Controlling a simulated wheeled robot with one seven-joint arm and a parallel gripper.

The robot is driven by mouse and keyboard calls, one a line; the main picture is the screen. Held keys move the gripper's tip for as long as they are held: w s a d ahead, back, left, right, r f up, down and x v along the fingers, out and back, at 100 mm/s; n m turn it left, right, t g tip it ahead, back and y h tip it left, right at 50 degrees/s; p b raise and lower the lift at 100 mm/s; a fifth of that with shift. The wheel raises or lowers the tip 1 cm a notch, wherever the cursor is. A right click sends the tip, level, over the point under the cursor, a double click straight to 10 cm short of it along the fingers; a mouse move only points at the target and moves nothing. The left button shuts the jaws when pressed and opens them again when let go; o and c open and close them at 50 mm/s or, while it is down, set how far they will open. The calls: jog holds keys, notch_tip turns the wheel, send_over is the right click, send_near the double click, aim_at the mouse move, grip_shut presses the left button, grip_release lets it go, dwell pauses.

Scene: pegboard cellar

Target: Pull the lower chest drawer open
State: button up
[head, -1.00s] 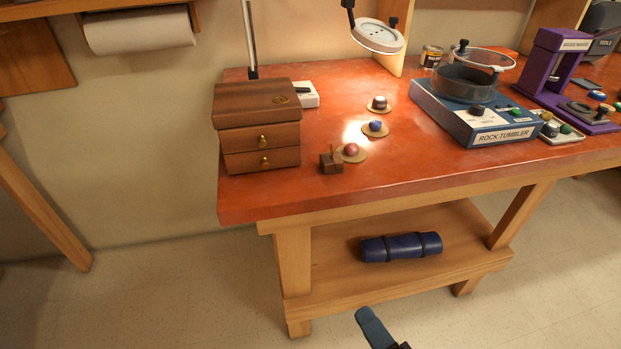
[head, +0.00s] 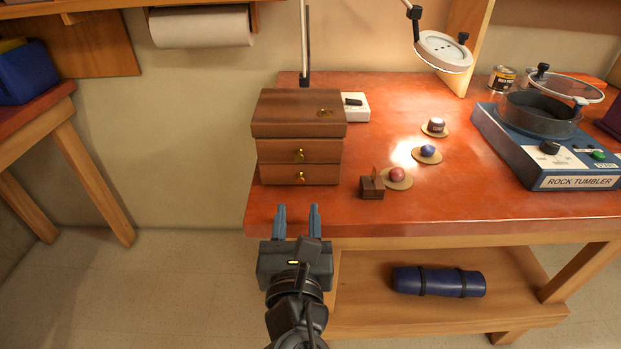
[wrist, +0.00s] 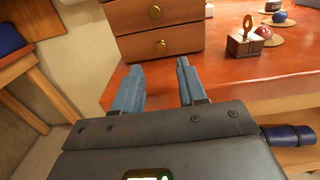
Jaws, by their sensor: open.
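The small brown wooden chest (head: 297,136) stands at the left end of the red-orange bench top. It has a lid and two drawers with brass knobs. The lower drawer (head: 276,175) is shut, and its knob (head: 299,177) faces me. In the wrist view the lower drawer (wrist: 185,45) and its knob (wrist: 161,46) show ahead of the fingers. My gripper (head: 297,208) is open and empty, its blue fingers pointing toward the chest. The fingertips are in front of the lower drawer, apart from the knob. In the wrist view my gripper (wrist: 158,65) is below the knob.
A small brown block-like holder (head: 372,188) stands right of the chest, near several stones on round discs. The rock tumbler (head: 560,150) is farther right. The bench's front edge (head: 420,228) is near my gripper. A blue roll (head: 438,282) lies on the lower shelf.

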aim_at(300, 182)
jog(key=w, duration=0.7)
jog(key=shift+w+d, duration=0.1)
jog(key=shift+w, duration=0.2)
grip_shut()
dwell(0.4)
